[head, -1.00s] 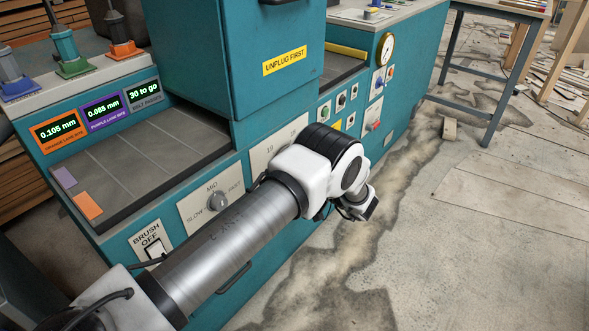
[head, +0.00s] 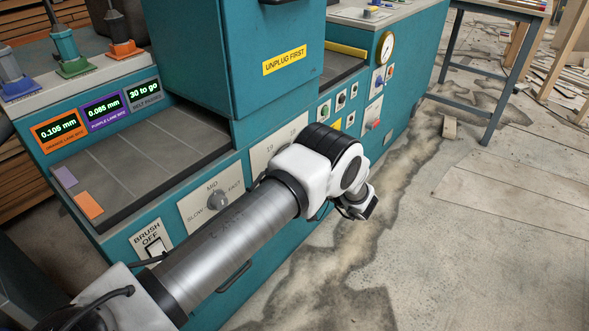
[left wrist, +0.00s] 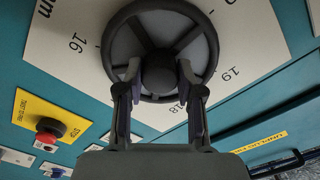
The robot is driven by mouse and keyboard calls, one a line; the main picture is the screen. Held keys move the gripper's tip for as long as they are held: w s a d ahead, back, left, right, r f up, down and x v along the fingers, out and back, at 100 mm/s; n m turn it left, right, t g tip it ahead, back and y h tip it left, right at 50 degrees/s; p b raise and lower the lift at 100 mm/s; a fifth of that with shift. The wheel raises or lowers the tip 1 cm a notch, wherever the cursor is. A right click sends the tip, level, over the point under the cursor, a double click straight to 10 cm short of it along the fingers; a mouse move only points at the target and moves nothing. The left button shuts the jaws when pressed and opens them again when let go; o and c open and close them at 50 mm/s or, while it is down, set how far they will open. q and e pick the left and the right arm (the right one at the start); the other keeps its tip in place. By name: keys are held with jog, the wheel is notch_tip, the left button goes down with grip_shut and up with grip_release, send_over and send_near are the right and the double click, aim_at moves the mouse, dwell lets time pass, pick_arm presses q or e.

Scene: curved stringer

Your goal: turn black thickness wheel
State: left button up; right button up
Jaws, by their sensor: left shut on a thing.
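The black thickness wheel (left wrist: 119,45) fills the upper middle of the left wrist view, a spoked rim around a round hub on a white scale plate (left wrist: 72,18) with numbers such as 16, 18 and 19. My left gripper (left wrist: 160,76) reaches up to it from below. Its two fingers stand on either side of the hub and are shut on it. In the head view my left arm crosses the machine front and hides the wheel and fingers; part of the white plate (head: 264,153) shows above the arm. My right gripper is not in view.
The teal machine (head: 225,65) stands close behind the arm. A speed knob (head: 217,199) and a brush switch (head: 154,246) sit on its front. A red stop button (left wrist: 51,128) on a yellow plate sits left of the wheel in the wrist view.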

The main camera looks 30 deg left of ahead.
pick_arm(q)
jog(key=o, duration=1.2)
jog(key=shift+c, duration=0.2)
jog(key=d, duration=1.2)
jog(key=shift+s, duration=0.45)
jog(key=shift+a, duration=0.1)
